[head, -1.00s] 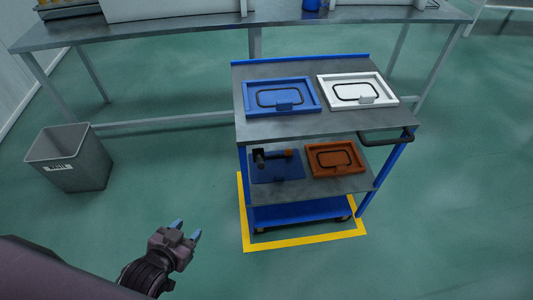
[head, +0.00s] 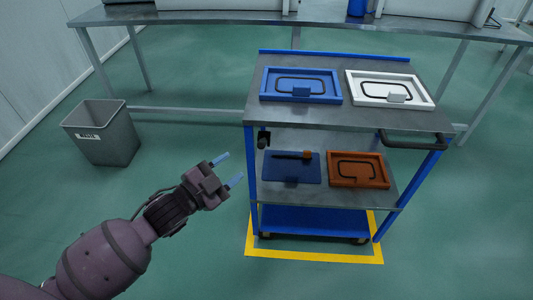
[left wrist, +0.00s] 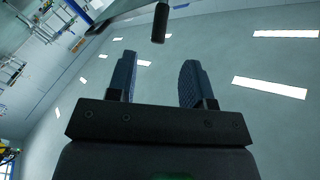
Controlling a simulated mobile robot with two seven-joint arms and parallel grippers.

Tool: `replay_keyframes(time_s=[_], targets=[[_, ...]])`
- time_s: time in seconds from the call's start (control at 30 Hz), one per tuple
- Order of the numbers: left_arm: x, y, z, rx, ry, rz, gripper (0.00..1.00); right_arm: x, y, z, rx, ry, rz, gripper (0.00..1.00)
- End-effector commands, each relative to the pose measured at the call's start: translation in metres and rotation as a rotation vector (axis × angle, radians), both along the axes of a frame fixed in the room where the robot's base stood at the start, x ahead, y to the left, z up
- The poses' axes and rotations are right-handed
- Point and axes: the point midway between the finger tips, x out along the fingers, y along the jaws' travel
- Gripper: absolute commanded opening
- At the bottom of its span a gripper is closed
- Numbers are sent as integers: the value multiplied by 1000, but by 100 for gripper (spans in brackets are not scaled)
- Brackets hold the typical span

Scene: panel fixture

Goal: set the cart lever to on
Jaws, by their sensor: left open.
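The cart (head: 345,118) has a lower shelf with a flat blue panel (head: 292,175). A dark bar with an orange-brown block (head: 307,154) lies at this panel's back edge. A dark knob-like handle (head: 263,139), seemingly the lever's, shows at the shelf's left end beside the cart post. How it joins the bar is unclear. My left gripper (head: 228,169) is open and empty, left of the cart and apart from the handle. In the left wrist view, a dark cylinder (left wrist: 160,22), likely this handle, shows beyond the open fingers (left wrist: 158,75). My right gripper is not seen.
The cart's top holds a blue tray (head: 301,91) and a white tray (head: 420,99). An orange-brown tray (head: 343,181) is on the lower shelf. A grey bin (head: 105,143) stands left; a long table (head: 230,17) is behind.

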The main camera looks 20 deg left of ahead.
Motion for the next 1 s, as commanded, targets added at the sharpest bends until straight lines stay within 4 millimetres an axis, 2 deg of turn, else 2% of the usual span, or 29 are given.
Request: replay_keyframes(time_s=[0.37,0.83,1.0], targets=[[14,-5,3,15,-26,-17,47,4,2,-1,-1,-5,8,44],[70,-28,0,14,-22,-18,47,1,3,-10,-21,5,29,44],[89,-36,1,14,-21,-17,47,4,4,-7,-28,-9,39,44]])
